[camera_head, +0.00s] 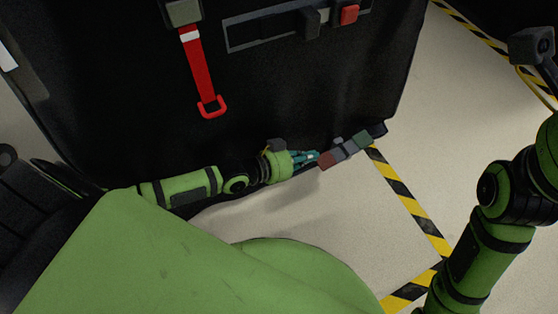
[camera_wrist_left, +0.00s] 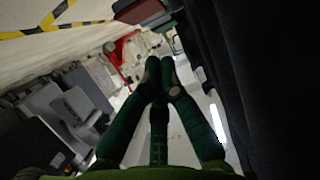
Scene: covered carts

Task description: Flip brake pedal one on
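A low pedal with a red end (camera_head: 331,158) and a green end (camera_head: 362,141) sticks out at the bottom edge of the black covered cart (camera_head: 290,90). I cannot tell a number on it. In the left wrist view the red end (camera_wrist_left: 140,11) shows at the top, beyond the fingertips. My left gripper (camera_head: 314,156) is low beside the cart, with its fingertips close to the red end; I cannot tell whether they touch. In the left wrist view its fingers (camera_wrist_left: 160,62) are together with nothing seen between them. My right gripper is outside the view.
Yellow-black tape (camera_head: 412,203) marks the pale floor, which is clear right of the cart. A dark object (camera_head: 533,45) stands at the upper right.

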